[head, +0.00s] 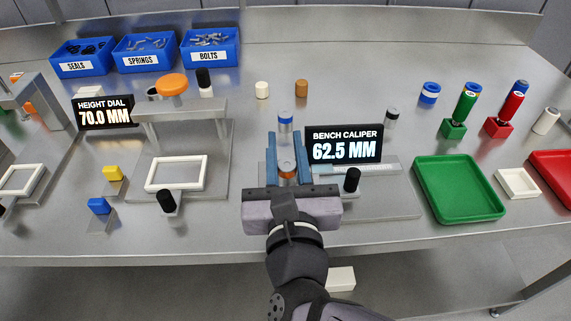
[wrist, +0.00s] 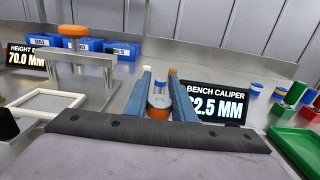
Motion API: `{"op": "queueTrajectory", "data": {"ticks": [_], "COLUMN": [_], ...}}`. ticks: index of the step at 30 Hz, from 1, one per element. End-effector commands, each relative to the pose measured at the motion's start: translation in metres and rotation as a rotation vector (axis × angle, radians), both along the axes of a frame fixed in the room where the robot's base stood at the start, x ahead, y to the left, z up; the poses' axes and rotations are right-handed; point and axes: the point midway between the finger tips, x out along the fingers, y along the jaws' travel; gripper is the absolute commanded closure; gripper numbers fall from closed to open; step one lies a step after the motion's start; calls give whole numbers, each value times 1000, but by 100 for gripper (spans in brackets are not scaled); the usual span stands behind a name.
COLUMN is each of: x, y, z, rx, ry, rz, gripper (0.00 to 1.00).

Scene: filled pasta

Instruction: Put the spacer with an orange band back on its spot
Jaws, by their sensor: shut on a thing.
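The spacer with an orange band (head: 287,169) is a short metallic cylinder between the two blue fingers of my gripper (head: 285,136), near the caliper. My gripper is shut on it. In the wrist view the same spacer (wrist: 159,101) shows between the fingers (wrist: 159,75), its sides partly hidden by them. A metallic spacer with a blue band (head: 285,121) stands just beyond the fingertips. I cannot tell which place is the orange-banded spacer's spot, nor whether its base touches the surface.
The bench caliper display (head: 344,145) reads 62.5 MM, close right of my fingers. A black-topped post (head: 352,180) stands near. The height dial display (head: 104,112) reads 70.0 MM. A green tray (head: 461,207) is right. A white cylinder (head: 262,90) and brown cylinder (head: 301,88) stand behind.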

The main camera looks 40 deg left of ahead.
Motion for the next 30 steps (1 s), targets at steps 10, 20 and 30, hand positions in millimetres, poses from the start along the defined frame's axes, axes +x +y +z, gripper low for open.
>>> {"op": "queueTrajectory", "data": {"ticks": [10, 20, 30], "x": [0, 0, 0], "y": [0, 0, 0], "z": [-22, -38, -38], "rx": [-4, 2, 1], "ry": [1, -1, -1], "rz": [0, 0, 0], "gripper": [100, 100, 58]}}
